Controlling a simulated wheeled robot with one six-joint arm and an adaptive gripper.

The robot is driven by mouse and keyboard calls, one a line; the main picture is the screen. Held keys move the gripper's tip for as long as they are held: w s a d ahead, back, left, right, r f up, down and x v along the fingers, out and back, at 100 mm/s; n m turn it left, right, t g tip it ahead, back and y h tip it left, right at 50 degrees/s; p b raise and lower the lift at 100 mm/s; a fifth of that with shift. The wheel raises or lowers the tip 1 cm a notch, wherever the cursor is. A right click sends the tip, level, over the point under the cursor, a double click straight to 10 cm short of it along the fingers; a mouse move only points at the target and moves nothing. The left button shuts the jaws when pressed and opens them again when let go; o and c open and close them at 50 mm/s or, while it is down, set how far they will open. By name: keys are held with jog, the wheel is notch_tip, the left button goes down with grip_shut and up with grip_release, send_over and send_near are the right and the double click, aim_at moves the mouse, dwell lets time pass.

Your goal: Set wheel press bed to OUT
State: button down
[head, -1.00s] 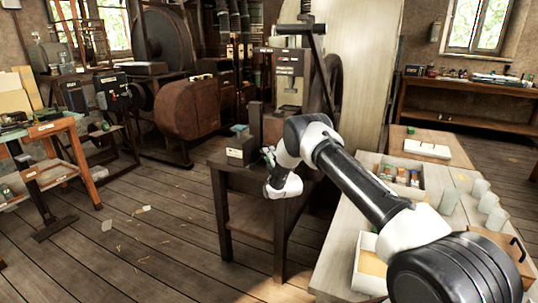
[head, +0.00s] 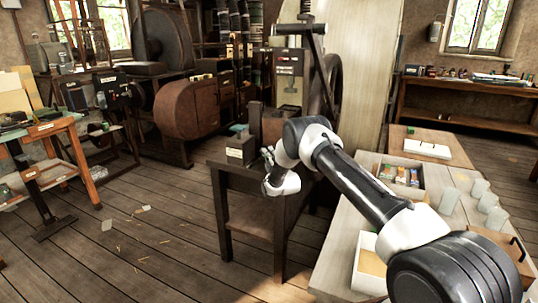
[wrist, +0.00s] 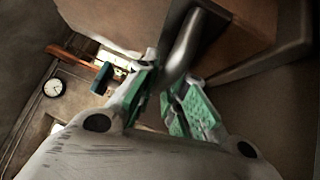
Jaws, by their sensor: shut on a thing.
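The wheel press (head: 290,85) stands on a dark wooden stand (head: 258,215) in the middle of the head view, with its dark handwheel (head: 335,85) at its right side. My gripper (head: 267,156) is low in front of the press, at the stand's top. In the wrist view my gripper (wrist: 168,92) has its green-padded fingers around a grey metal bar (wrist: 184,48), shut on it. The bar runs upward beside a brown block (wrist: 228,35). My wrist and arm hide part of the press bed, and I cannot read its position.
A pale workbench (head: 335,260) with a tray of small items (head: 402,175) is at the right, under my arm. A round gauge (wrist: 54,88) shows in the wrist view.

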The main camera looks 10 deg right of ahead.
jog(key=s+a, duration=0.8)
jog(key=s, duration=0.3)
jog(key=s+a, duration=0.8)
jog(key=s, duration=0.3)
jog(key=shift+s+a+f, duration=0.15)
jog(key=shift+s+a, duration=0.05)
jog(key=shift+s, duration=0.2)
jog(key=shift+a, duration=0.1)
jog(key=c, duration=1.5)
grip_release()
jog(key=shift+s, duration=0.1)
jog(key=v, duration=1.2)
